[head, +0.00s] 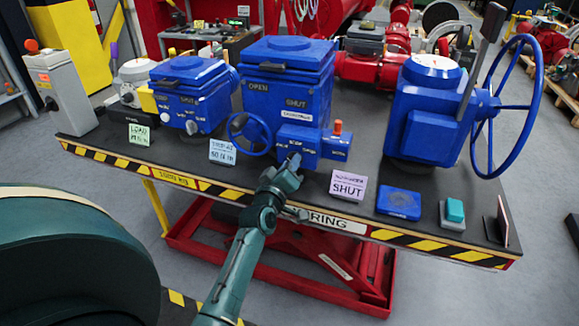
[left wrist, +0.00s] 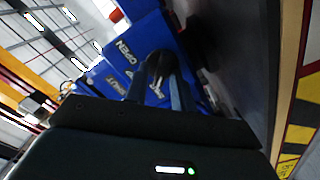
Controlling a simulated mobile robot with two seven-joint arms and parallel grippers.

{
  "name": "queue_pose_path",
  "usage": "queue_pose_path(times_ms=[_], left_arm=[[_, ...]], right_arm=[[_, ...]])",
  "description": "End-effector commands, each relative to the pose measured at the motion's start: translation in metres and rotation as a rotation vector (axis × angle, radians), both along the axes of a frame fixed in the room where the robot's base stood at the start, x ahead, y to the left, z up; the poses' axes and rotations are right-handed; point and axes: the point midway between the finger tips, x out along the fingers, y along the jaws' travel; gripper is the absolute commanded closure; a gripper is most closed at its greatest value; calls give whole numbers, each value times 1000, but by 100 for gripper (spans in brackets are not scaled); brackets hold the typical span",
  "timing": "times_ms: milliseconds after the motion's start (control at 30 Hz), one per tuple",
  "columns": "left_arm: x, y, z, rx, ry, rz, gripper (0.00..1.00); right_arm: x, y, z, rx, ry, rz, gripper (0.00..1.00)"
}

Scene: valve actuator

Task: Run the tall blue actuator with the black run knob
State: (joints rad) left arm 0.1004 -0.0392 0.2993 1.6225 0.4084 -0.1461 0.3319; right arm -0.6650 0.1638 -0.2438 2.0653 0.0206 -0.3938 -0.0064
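The tall blue actuator (head: 288,90) stands at the middle of the bench, with OPEN and SHUT lettering on its front and a blue handwheel (head: 250,133) at its lower left. A small blue control box (head: 325,148) with white lettering and an orange-topped part projects from its lower front. My left gripper (head: 292,163) is at the front face of this box. In the left wrist view its dark fingers (left wrist: 163,80) point at the lettered blue surface (left wrist: 112,68). My right gripper is out of view.
A smaller blue actuator (head: 190,95) stands to the left, and a blue actuator with a large handwheel (head: 430,110) to the right. Cards, including a SHUT card (head: 348,186), a blue plate (head: 399,203) and a teal button (head: 454,211) line the bench's front.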

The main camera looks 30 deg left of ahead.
Motion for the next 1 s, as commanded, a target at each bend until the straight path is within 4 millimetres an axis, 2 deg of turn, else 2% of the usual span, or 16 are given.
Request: queue_pose_path(times_ms=[100, 333, 467, 567, 800, 1000], left_arm=[[0, 0, -1, 0, 4, -1, 66], [-1, -1, -2, 1, 5, -1, 66], [-10, -3, -1, 1, 8, -1, 66], [-25, -6, 0, 2, 10, -1, 66], [-77, -18, 1, 1, 10, -2, 66], [-111, -27, 0, 1, 8, -2, 66]], right_arm=[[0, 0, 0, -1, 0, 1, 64], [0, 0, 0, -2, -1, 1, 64], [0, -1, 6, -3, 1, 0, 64], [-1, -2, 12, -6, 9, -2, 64], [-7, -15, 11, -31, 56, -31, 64], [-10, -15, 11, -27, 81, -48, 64]])
